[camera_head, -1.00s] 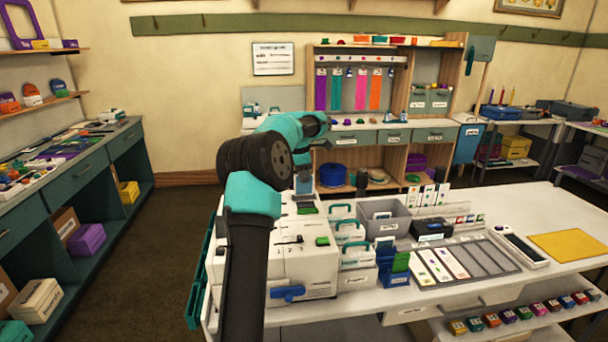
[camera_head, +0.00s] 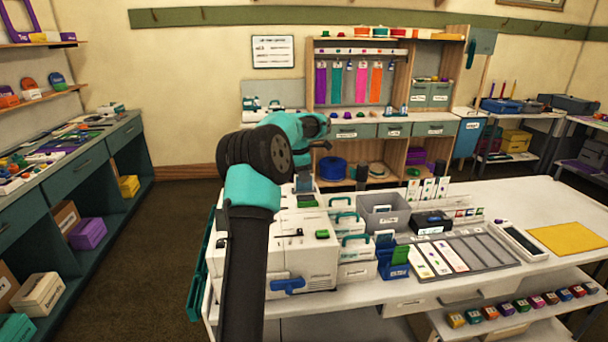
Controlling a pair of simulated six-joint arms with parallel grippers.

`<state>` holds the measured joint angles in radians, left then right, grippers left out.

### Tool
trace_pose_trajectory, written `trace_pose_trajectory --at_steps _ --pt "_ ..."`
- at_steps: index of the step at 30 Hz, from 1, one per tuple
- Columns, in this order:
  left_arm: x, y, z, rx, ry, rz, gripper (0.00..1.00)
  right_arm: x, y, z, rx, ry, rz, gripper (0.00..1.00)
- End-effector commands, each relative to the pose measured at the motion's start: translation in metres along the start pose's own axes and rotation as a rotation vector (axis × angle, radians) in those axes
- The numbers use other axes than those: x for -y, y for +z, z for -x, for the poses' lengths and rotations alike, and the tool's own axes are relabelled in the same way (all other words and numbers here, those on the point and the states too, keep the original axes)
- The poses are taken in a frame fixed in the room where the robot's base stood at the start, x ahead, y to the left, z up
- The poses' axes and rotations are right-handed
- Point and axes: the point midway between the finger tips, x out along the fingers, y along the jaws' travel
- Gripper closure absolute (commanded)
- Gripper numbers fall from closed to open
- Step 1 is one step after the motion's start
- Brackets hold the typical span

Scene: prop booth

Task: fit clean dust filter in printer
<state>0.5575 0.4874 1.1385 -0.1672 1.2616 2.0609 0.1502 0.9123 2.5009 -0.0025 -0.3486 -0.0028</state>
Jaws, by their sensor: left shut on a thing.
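The white printer (camera_head: 305,262) stands at the left end of the white table, with a blue latch (camera_head: 287,285) low on its front. A teal panel (camera_head: 199,262) hangs at its left side. My left arm rises in front of the printer and bends over its back part. My left gripper (camera_head: 304,178) points down there, partly hidden by my own arm. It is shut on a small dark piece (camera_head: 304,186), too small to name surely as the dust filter. A green part (camera_head: 307,203) shows just below it. The printer's filter slot cannot be made out. My right gripper is not in view.
White boxes with teal handles (camera_head: 355,250) stand right of the printer. Beyond are a grey bin (camera_head: 384,220), a blue holder (camera_head: 394,266), a black box (camera_head: 432,223) and a grey slotted tray (camera_head: 480,249).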

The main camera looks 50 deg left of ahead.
Motion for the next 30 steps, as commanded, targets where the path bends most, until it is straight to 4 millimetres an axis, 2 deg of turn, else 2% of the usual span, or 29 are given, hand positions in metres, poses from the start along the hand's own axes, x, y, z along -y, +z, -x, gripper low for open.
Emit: trace_pose_trajectory --at_steps 18,30 --pt "0.000 -0.003 -0.017 0.000 0.000 0.000 0.96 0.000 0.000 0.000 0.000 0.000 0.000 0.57" --pt "0.000 -0.003 -0.020 0.000 -0.001 0.000 0.96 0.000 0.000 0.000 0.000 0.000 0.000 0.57"
